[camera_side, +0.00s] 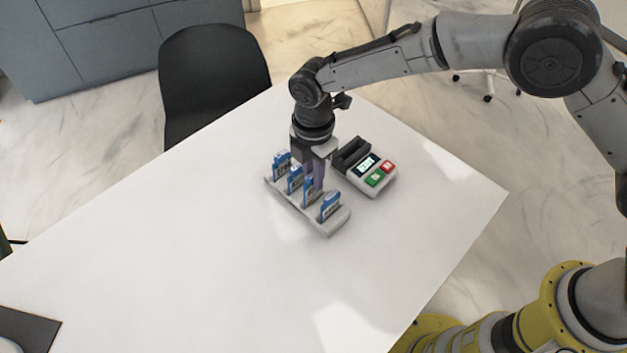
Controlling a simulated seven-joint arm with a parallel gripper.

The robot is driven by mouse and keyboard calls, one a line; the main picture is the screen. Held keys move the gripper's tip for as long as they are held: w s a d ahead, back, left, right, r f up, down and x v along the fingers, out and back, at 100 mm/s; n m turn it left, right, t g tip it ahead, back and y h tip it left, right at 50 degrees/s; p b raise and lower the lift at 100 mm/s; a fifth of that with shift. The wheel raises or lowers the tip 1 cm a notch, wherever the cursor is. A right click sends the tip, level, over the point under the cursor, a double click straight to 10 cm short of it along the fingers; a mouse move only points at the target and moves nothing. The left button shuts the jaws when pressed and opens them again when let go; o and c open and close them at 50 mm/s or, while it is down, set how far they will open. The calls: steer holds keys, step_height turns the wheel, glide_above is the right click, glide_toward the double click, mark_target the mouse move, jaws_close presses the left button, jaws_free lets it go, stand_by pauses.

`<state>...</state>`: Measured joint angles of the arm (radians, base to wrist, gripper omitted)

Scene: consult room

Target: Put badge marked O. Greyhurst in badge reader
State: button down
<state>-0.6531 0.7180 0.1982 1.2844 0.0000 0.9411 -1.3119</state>
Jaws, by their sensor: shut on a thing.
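Several blue-and-white badges stand upright in a light grey rack (340,222) on the white table. The names on them are too small to read, so I cannot tell which is O. Greyhurst. My gripper (317,182) reaches down over the rack and is shut on a badge, which looks like the third from the left (308,192). That badge still appears to be in the rack; its lower edge is hard to make out. The badge reader (388,184) stands just right of the rack, with a dark slot part, a small lit screen, and green and red buttons.
Other badges stand close on either side of my gripper: two to the left (281,164) (293,181) and one to the right (330,207). A black chair (212,75) is at the table's far edge. The table (180,240) is clear left and in front of the rack.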

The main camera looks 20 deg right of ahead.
step_height(320, 180, up, 7)
steer(key=shift+r, duration=0.4)
steer(key=shift+w+r+n, duration=0.1)
steer(key=shift+n, duration=0.3)
steer(key=w+d+f, duration=0.2)
steer(key=w+d, duration=0.2)
steer(key=d, duration=0.2)
steer(key=w+d+f, duration=0.2)
steer(key=w+d, duration=0.1)
steer(key=d, duration=0.4)
steer(key=shift+w+f+m, duration=0.35)
steer(key=shift+m, duration=0.05)
steer(key=shift+f, duration=2.2)
stand_by(1.5)
steer(key=shift+c, duration=2.4)
jaws_free()
